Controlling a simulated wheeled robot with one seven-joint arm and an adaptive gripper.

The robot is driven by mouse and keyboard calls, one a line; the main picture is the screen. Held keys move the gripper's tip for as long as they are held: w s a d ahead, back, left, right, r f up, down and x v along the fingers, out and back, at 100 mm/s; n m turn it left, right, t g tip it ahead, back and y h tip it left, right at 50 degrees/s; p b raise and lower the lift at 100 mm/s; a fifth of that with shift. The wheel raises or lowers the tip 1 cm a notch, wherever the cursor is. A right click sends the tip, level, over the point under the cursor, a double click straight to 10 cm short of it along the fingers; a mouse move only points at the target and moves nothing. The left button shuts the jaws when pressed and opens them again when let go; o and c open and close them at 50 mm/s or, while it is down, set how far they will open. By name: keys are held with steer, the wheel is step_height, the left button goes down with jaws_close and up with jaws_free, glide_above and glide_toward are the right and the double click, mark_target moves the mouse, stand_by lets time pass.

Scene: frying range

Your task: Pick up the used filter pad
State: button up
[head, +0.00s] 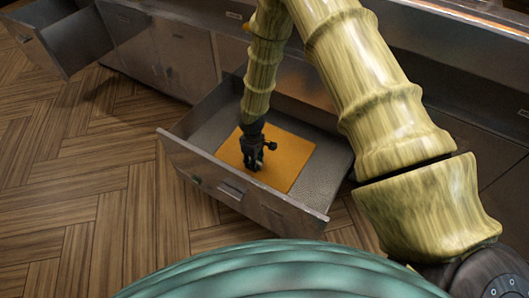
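The used filter pad appears to be the flat orange square (290,160) lying in an open metal drawer (285,220). My gripper (255,167) is black and points down over the left part of the pad. It covers a small patch of the pad. I cannot tell whether the fingertips touch the pad or hover just above it. The fingers are small and dark here, so their opening is unclear. The pad looks flat, with no edge visibly lifted.
The drawer's walls surround the pad, with bare grey drawer floor (215,127) to its left. Another open drawer (75,45) juts out at the upper left. Closed metal cabinet fronts (185,60) run along the back. The wooden floor (80,190) at left is clear.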

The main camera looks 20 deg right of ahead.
jaws_close()
